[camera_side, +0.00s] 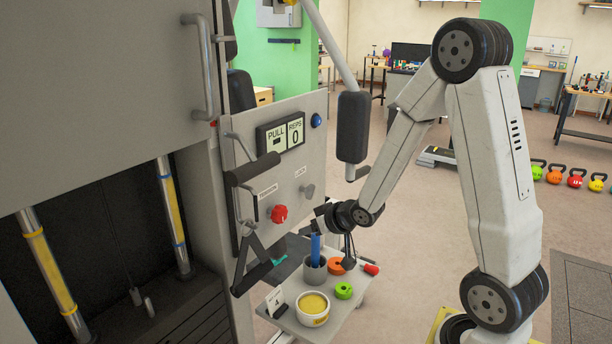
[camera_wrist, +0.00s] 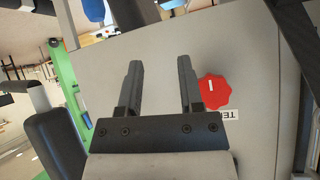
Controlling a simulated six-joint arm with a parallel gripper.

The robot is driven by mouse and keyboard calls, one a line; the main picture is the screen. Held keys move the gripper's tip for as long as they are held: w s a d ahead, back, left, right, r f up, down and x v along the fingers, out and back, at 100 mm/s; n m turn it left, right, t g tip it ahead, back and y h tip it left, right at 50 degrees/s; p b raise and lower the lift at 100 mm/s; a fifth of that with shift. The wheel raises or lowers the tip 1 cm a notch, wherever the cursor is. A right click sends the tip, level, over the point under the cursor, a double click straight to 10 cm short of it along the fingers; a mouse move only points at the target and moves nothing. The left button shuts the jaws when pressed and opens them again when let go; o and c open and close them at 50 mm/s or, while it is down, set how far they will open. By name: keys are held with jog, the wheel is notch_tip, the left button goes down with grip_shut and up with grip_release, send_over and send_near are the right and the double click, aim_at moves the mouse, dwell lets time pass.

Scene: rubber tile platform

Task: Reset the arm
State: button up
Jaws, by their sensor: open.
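My gripper (camera_wrist: 160,85) is open in the wrist view, with its two dark fingers apart and nothing between them. It points toward the grey machine panel (camera_wrist: 120,60). A red knob (camera_wrist: 214,91) on that panel shows just right of the right finger. In the side view the arm comes down from the right, and its wrist is close to the panel (camera_side: 298,160), right of the red knob (camera_side: 279,214) and above a small shelf. The fingers are too small there to make out clearly.
A small shelf (camera_side: 290,322) below the wrist holds a bowl of yellow stuff (camera_side: 313,308), a grey cup (camera_side: 314,272), an orange ring (camera_side: 337,266) and a green ring (camera_side: 344,290). Black handles (camera_side: 252,168) stick out from the panel. A padded roller (camera_side: 353,127) hangs beside the arm. Several kettlebells (camera_side: 576,178) stand far right.

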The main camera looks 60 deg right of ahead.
jog(key=s+a+n+g+y, duration=0.1)
jog(key=s+a+n+g, duration=0.2)
jog(key=s+a+g, duration=0.4)
jog(key=s+a, duration=0.4)
jog(key=a, duration=0.2)
jog(key=shift+f+g, duration=0.3)
jog(key=shift+f, duration=0.05)
jog(key=shift+o, duration=1.1)
jog(key=shift+s, duration=0.1)
jog(key=o, duration=0.3)
jog(key=shift+o, duration=0.8)
jog(key=shift+w+d, duration=0.15)
jog(key=shift+w, duration=0.1)
jog(key=w+d+n+t+h, duration=0.1)
jog(key=w+d+n+t, duration=0.5)
jog(key=w+d, duration=0.5)
jog(key=s+d+r+n+t, duration=0.1)
jog(key=d+r+n+t, duration=0.1)
jog(key=d+n+t, duration=0.1)
jog(key=d+r+n+t+y, duration=0.1)
jog(key=d+r+n+t, duration=0.1)
jog(key=d+t, duration=0.4)
jog(key=shift+s+d+r+n, duration=0.15)
jog(key=shift+s+d+n, duration=0.25)
jog(key=shift+d+n, duration=0.25)
jog(key=shift+w, duration=0.15)
